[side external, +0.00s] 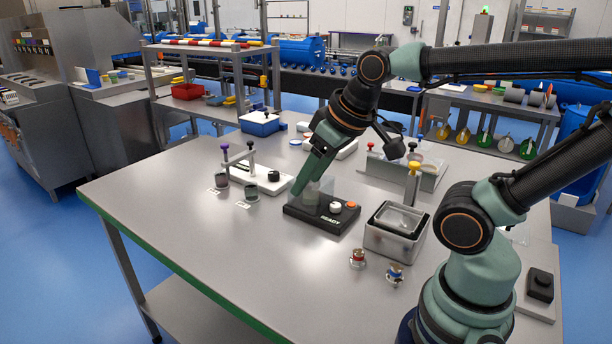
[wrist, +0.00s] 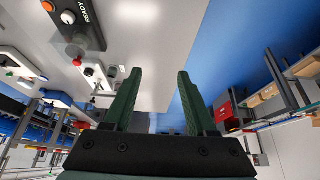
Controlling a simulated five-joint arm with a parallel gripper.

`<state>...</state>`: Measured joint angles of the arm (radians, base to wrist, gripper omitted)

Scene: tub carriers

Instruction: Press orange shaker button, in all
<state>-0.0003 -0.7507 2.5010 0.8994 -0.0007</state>
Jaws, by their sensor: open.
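The black shaker base (side external: 298,213), marked READY, lies on the grey table. It has an orange button (side external: 350,205) at its right end and a white knob (side external: 336,208) beside it. A clear upright part (side external: 324,190) stands at its back. In the wrist view the orange button (wrist: 47,6) and white knob (wrist: 67,17) show at the upper left corner. My gripper (side external: 296,190) points down to the left near the shaker's left end, apart from the orange button. In the wrist view its green fingers (wrist: 160,73) are spread with nothing between them.
A white stand with a black knob (side external: 272,176) and dark cups (side external: 252,193) are to the left. The front left of the table (side external: 190,230) is clear.

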